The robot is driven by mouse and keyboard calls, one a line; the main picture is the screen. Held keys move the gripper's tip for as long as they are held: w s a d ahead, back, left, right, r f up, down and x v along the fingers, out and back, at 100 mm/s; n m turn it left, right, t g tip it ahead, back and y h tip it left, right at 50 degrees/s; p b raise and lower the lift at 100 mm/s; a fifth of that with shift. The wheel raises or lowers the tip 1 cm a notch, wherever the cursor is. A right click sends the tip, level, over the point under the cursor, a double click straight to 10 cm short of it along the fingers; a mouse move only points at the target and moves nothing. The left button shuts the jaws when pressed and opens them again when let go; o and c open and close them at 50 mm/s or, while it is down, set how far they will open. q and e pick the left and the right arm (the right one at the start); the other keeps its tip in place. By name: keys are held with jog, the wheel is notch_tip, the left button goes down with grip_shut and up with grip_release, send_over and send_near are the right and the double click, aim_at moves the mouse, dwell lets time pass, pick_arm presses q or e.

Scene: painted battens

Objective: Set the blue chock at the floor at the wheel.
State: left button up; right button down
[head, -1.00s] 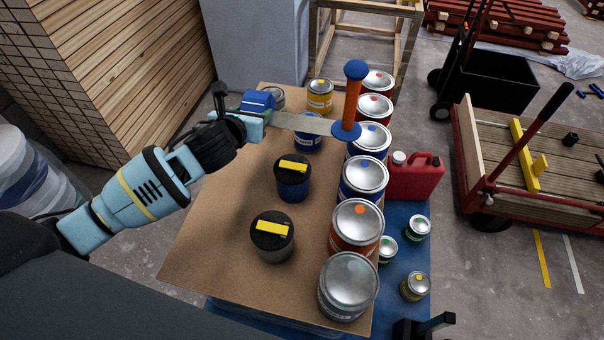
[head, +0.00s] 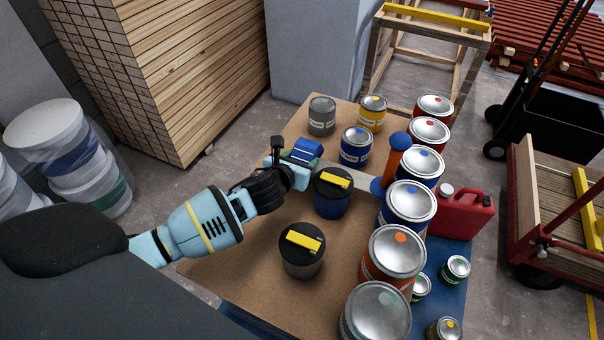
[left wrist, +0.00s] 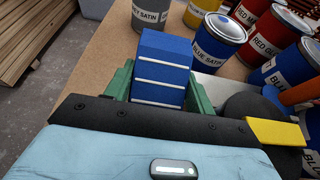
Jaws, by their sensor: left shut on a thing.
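The blue chock (head: 307,150) has white stripes across its face in the left wrist view (left wrist: 162,68). My left gripper (head: 295,162) is shut on it, with green fingers at both sides of the chock in the left wrist view. It is held over the brown board, beside a dark pot with a yellow block. A dark wheel (head: 536,276) shows under the red-framed cart (head: 548,190) at the right, partly hidden by the frame. My right gripper is not in view.
The brown board (head: 235,262) carries several paint tins, two dark pots (head: 302,255) with yellow blocks, and an upright orange post (head: 395,160) with blue ends. A red canister (head: 462,213) stands between board and cart. A black hand truck (head: 560,125) stands behind.

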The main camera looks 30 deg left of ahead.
pick_arm(q)
jog(key=shift+f, duration=0.25)
notch_tip(320, 180, down, 4)
jog(key=shift+r+b, duration=0.15)
jog(key=shift+b, duration=0.65)
jog(key=shift+f, duration=0.2)
jog(key=o, duration=1.4)
jog(key=shift+f, duration=0.1)
